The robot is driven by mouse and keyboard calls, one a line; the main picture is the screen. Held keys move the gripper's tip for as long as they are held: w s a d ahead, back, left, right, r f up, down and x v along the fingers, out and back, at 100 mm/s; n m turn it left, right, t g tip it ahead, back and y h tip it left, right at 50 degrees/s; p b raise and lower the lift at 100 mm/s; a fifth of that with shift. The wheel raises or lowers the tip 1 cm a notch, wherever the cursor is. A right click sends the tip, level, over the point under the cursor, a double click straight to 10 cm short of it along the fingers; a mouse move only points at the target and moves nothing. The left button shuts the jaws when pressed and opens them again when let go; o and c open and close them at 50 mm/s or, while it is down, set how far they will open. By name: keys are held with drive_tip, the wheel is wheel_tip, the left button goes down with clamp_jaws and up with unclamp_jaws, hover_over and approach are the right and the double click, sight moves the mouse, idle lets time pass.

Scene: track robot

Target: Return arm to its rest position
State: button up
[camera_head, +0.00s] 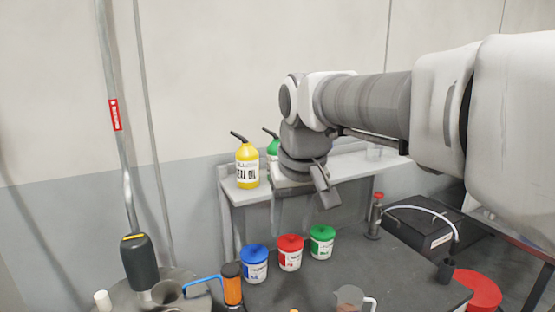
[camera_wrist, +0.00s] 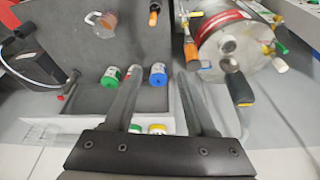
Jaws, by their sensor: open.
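My arm (camera_head: 365,100) reaches in from the right of the head view, well above the dark table, with its wrist bent downward. My gripper (camera_wrist: 159,75) points down and is open in the wrist view, with its two fingers apart and nothing held between them. In the head view its fingers are faint and hard to make out, below the wrist in front of the grey shelf (camera_head: 345,168).
Blue (camera_head: 254,264), red (camera_head: 290,253) and green (camera_head: 321,242) lidded cans stand on the dark table (camera_head: 330,275). A yellow oil bottle (camera_head: 247,166) and a green one are on the shelf. A drum (camera_wrist: 232,42) with tools stands beside the table.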

drive_tip(key=s+d+f+m+t, duration=0.1)
drive_tip(key=s+d+f, duration=0.3)
drive_tip(key=s, duration=0.4)
drive_tip(key=s+d+f+m+t+b, duration=0.1)
drive_tip(key=s+d+f, duration=0.4)
drive_tip(key=s+d, duration=0.2)
drive_tip(key=shift+s+d+f+m+h, duration=0.2)
drive_tip(key=shift+s+m+h, duration=0.2)
drive_tip(key=shift+s, duration=0.35)
drive_tip(key=shift+a, duration=0.1)
